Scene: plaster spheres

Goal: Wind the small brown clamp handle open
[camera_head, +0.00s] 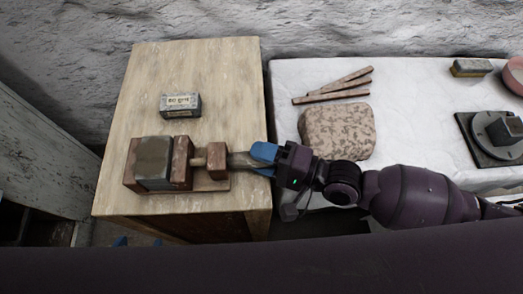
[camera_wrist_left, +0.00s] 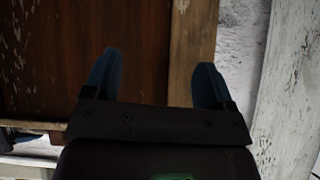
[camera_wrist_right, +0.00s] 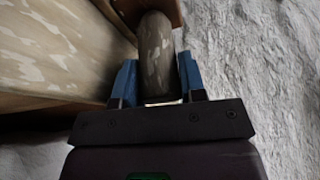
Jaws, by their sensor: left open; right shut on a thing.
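A brown wooden clamp (camera_head: 217,180) lies near the front of the wooden table, with a grey block (camera_head: 154,160) between its jaws at the left. Its worn brown handle (camera_head: 240,160) sticks out to the right, over the table's right edge. My right gripper (camera_head: 264,156) is shut on the handle's outer end. In the right wrist view the mottled handle (camera_wrist_right: 155,55) lies between the two blue fingers. My left gripper (camera_head: 138,241) is low in front of the table, mostly hidden. Its fingers (camera_wrist_left: 152,75) are open and empty in the left wrist view, before brown wood.
A labelled box (camera_head: 180,104) stands behind the clamp on the wooden table (camera_head: 215,80). The white-topped table at right holds wooden strips (camera_head: 330,90), a speckled slab (camera_head: 338,130), a small block (camera_head: 471,67) and a round-plated stand (camera_head: 490,138). A rough wall is behind.

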